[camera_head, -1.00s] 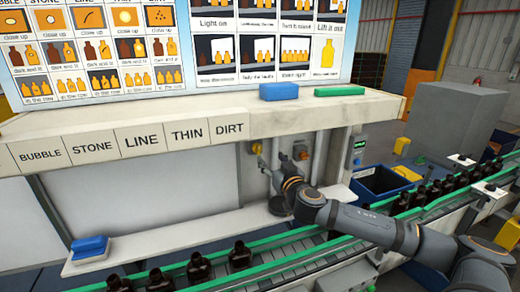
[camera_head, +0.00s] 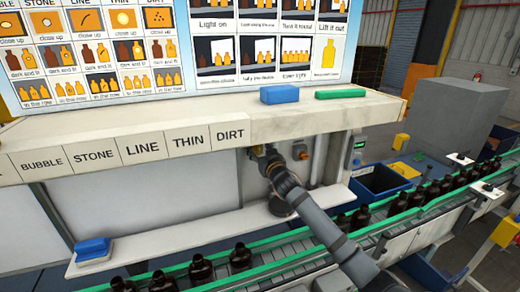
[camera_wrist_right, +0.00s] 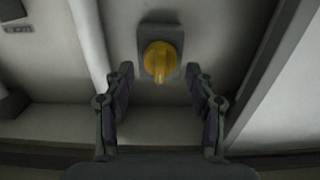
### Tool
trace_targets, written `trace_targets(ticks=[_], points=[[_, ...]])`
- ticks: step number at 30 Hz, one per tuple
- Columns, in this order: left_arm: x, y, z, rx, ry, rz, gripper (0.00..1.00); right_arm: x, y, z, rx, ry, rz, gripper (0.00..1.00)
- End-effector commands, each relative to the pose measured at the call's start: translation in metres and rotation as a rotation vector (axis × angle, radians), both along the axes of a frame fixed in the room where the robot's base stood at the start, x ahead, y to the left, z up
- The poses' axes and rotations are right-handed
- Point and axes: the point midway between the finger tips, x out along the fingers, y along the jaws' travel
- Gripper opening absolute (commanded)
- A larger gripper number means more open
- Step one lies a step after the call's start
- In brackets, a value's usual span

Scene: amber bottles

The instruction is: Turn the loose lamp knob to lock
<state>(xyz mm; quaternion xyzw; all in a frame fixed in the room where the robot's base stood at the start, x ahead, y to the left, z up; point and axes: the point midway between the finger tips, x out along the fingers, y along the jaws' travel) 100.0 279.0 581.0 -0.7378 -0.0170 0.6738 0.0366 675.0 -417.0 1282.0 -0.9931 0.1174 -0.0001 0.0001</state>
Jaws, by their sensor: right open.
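The lamp knob (camera_wrist_right: 161,59) is a round yellow knob on a grey plate, fixed to the pale panel. In the right wrist view its grip bar points straight down. In the head view the knob (camera_head: 256,150) shows as a small yellow patch under the ledge, partly covered by my right gripper (camera_head: 265,156). In the right wrist view my right gripper (camera_wrist_right: 160,70) is open, with one finger on each side of the knob. Clear gaps show between the fingers and the knob, and nothing is held. My left gripper is in neither view.
A ledge (camera_head: 325,119) with a blue block (camera_head: 279,94) and a green block (camera_head: 340,93) overhangs the knob. Dark bottles (camera_head: 240,258) stand along the green-railed conveyor below. A second blue block (camera_head: 93,249) lies on the lower shelf at left.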

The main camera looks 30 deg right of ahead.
Motion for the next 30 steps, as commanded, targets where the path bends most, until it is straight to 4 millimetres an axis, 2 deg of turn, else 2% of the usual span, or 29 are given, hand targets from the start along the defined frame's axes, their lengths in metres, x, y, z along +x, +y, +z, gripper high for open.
trace_targets(ticks=[1,2,13,22,30], points=[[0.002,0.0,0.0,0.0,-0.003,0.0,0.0,0.0,0.0,0.0,0.0,0.0,0.0,0.56],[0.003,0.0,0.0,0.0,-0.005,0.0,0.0,0.0,0.0,0.0,0.0,0.0,0.0,0.52],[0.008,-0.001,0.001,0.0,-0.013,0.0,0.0,0.0,0.0,0.0,0.0,0.0,0.0,0.02],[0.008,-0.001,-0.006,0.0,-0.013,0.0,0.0,-0.001,-0.001,-0.002,0.04,-0.011,0.0,0.02],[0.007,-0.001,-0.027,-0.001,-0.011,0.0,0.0,-0.001,-0.003,-0.005,0.209,-0.052,0.0,0.02]])
